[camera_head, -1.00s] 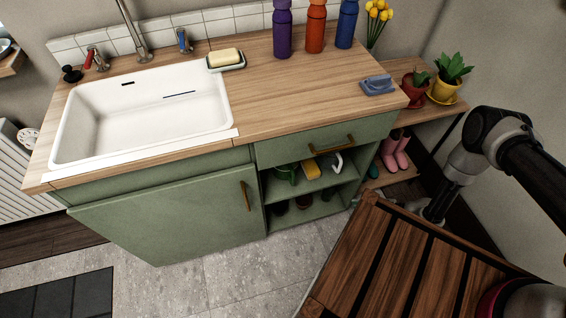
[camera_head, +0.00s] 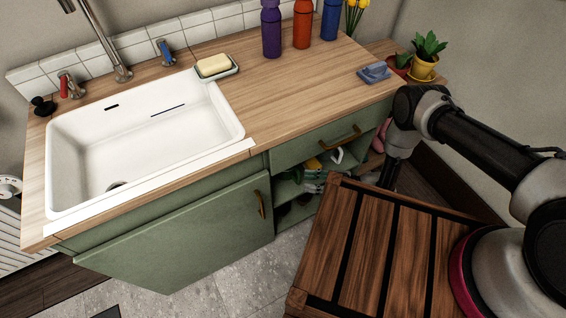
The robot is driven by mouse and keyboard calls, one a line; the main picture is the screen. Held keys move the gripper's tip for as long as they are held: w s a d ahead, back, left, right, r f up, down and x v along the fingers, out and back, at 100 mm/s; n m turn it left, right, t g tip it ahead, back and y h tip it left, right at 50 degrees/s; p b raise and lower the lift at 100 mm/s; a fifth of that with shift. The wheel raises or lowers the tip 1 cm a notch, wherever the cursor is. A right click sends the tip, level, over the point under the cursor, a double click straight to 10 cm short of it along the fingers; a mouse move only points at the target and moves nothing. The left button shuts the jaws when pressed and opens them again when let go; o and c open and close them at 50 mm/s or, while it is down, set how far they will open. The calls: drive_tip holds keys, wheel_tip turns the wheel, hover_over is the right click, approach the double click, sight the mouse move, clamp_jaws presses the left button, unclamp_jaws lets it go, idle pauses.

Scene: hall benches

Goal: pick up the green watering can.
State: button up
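A green object, likely the green watering can (camera_head: 297,174), sits on the upper open shelf under the drawer of the green cabinet. It is small and partly hidden. My arm comes in from the right and bends down behind the wooden slatted top. What looks like my gripper (camera_head: 315,183) shows as a small grey and dark shape at the shelf opening, close to the green object. Most of it is hidden, so I cannot tell whether it touches the can or how far its fingers are apart.
A yellow item (camera_head: 313,163) and a white curved item (camera_head: 337,155) are on the same shelf. The drawer handle (camera_head: 342,138) juts out above. Potted plants (camera_head: 424,62) stand on the right.

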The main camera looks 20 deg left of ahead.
sight(299, 180)
drive_tip(key=x, duration=0.4)
drive_tip(key=shift+w+a+f, duration=0.2)
drive_tip(key=shift+w+a, duration=0.05)
drive_tip(key=shift+a, duration=0.1)
clamp_jaws()
